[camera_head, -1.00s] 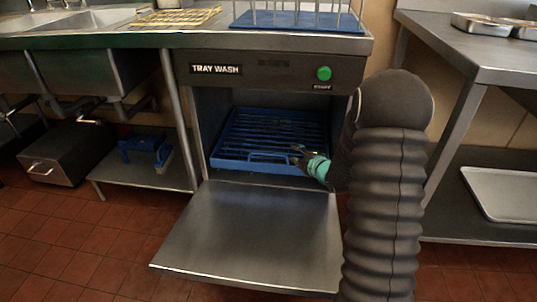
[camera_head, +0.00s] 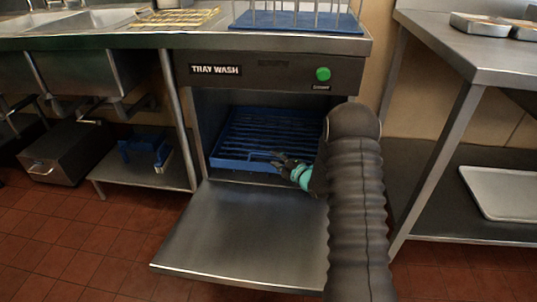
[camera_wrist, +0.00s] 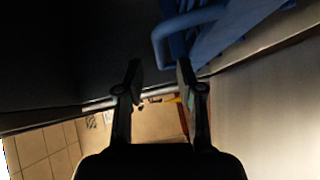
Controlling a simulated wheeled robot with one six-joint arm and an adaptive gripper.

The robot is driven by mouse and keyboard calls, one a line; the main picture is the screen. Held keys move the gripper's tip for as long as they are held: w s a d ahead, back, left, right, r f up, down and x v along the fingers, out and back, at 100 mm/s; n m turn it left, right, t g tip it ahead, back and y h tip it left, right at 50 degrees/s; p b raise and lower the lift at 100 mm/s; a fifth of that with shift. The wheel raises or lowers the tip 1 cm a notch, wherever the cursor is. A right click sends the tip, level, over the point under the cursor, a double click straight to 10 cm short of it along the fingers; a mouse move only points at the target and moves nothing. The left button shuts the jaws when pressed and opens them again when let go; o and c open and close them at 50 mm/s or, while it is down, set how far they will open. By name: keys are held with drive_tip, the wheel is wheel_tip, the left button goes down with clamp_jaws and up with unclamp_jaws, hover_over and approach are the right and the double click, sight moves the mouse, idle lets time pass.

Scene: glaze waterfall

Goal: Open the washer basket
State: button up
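The washer basket (camera_head: 230,163) is a blue slatted rack sitting inside the open tray washer (camera_head: 203,110), behind its lowered door (camera_head: 245,230). A loop handle (camera_head: 258,155) shows at the basket's front. My gripper (camera_head: 276,159) is at the front right of the basket, over the inner edge of the door. In the wrist view my gripper (camera_wrist: 159,68) has its two dark fingers apart with nothing held. The blue handle (camera_wrist: 160,48) lies just beyond the fingertips, nearer the right finger. Whether a finger touches it I cannot tell.
The metal door lies flat in front of the washer. A green button (camera_head: 323,74) is on the panel above. A steel table (camera_head: 470,60) stands at the right, and a low shelf (camera_head: 140,178) with a blue rack (camera_head: 146,148) at the left.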

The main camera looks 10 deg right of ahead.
sight(269, 154)
drive_tip(key=shift+x, duration=2.6)
clamp_jaws()
